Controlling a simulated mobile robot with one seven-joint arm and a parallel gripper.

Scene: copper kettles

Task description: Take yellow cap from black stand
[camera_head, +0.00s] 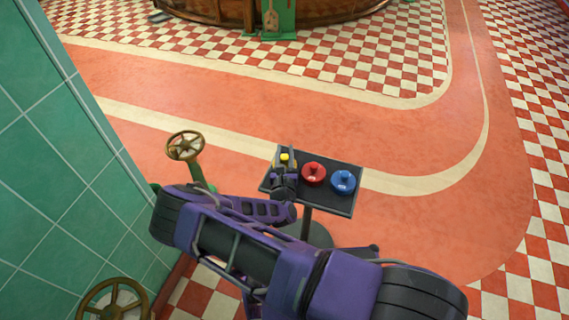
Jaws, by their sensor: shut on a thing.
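The black stand (328,204) is a small dark square tabletop on a post, near the middle of the head view. The yellow cap (285,157) is at the stand's far left corner, between the fingers of my gripper (284,162). My gripper is shut on the yellow cap. Much of the cap is hidden by the gripper, and I cannot tell whether it still touches the stand. My purple arm reaches in from the lower right and covers the stand's near left part.
A red cap (313,173) and a blue cap (343,181) sit on the stand, right of my gripper. Brass handwheels (185,146) are at the left by the green tiled wall (50,160). Open red floor (420,130) lies behind and right of the stand.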

